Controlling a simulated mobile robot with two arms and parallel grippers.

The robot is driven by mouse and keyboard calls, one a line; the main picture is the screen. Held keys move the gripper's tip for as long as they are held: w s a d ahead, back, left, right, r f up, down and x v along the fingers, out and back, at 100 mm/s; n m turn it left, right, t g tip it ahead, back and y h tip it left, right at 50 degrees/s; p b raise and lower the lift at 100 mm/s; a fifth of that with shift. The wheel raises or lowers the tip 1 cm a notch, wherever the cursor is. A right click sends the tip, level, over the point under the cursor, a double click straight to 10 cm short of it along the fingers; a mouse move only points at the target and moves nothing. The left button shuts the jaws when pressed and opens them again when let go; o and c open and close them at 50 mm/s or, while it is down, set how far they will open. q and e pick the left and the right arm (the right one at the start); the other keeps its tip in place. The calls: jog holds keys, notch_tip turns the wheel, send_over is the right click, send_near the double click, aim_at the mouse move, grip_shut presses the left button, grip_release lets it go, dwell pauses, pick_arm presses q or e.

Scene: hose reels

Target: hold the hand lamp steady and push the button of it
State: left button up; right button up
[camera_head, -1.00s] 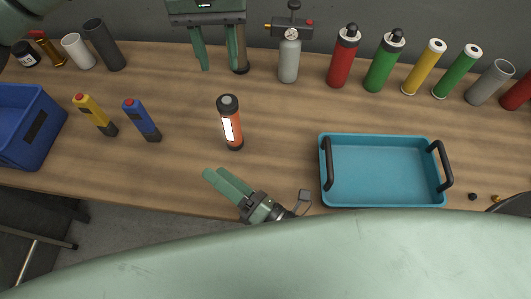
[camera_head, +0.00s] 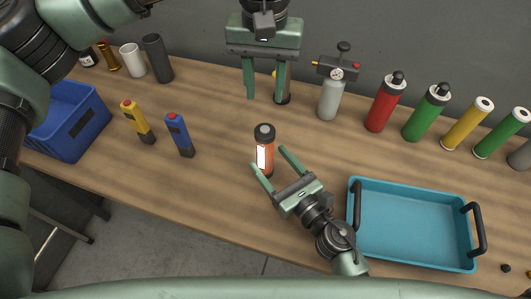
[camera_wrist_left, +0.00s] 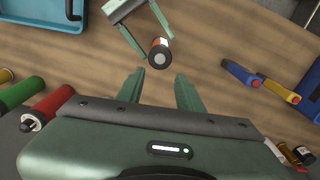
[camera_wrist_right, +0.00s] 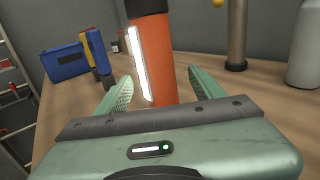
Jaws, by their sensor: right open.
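The hand lamp (camera_head: 264,146) stands upright on the table, an orange cylinder with a white light strip and a dark cap. Its cap faces the left wrist view (camera_wrist_left: 160,53); I cannot make out the button clearly. My right gripper (camera_head: 267,158) is open, low over the table, its fingertips at either side of the lamp's lower body with gaps, as the right wrist view (camera_wrist_right: 158,85) also shows. My left gripper (camera_head: 264,97) is open and empty, pointing down, behind the lamp and apart from it.
A teal tray (camera_head: 412,190) lies right of my right gripper. Blue (camera_head: 180,135) and yellow (camera_head: 137,122) tools stand left of the lamp, near a blue bin (camera_head: 100,102). A grey gauge bottle (camera_head: 331,98) and several coloured cylinders line the back.

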aim_at(270, 161)
jog(key=shift+x, duration=1.7)
jog(key=c, duration=1.3)
pick_arm(q)
jog(key=shift+c, duration=0.6)
pick_arm(e)
grip_shut()
pick_arm(q)
grip_shut()
